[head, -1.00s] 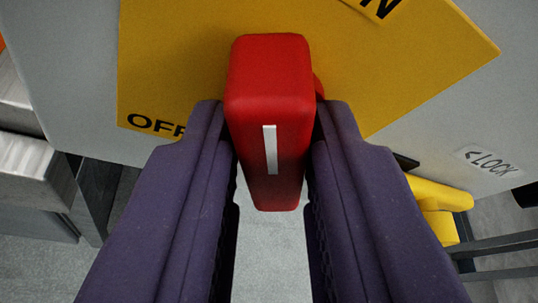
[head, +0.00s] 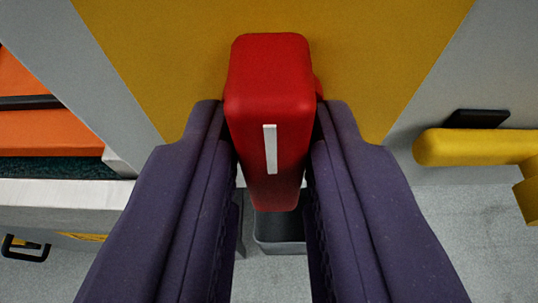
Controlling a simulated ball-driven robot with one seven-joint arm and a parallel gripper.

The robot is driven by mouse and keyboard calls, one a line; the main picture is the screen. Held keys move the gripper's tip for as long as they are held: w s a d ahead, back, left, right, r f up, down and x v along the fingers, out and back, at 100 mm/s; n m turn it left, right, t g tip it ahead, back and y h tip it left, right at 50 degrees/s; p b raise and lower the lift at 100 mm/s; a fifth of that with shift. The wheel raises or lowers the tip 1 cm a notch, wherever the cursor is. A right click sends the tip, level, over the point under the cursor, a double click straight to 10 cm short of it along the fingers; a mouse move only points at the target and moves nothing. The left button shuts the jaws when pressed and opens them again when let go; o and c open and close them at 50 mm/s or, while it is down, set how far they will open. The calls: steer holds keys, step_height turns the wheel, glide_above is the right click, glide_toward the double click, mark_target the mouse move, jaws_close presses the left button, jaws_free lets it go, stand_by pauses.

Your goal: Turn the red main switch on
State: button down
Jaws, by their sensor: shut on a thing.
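The red main switch handle (head: 270,85), with a white stripe on its face, is in the middle of the head view, in front of a yellow plate (head: 160,50). My gripper (head: 270,170) has its two dark purple fingers on either side of the handle and is shut on it. In this view the handle runs straight up and down between the fingers. The OFF and ON lettering is not in view now. The handle's pivot is hidden behind it.
A yellow lever (head: 475,147) sticks out at the right, below a black part (head: 478,118). A grey bin (head: 278,232) stands on the floor below. At the left are an orange surface (head: 30,110) and a pale ledge (head: 60,195) with a black handle (head: 25,248).

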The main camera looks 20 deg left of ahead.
steer(key=shift+f, duration=0.1)
steer(key=c, duration=1)
jaws_free()
steer(key=shift+d, duration=0.1)
steer(key=shift+c, duration=0.2)
steer(key=p+v, duration=0.2)
steer(key=v, duration=0.5)
steer(key=shift+s+r, duration=0.2)
steer(key=shift+s, duration=0.15)
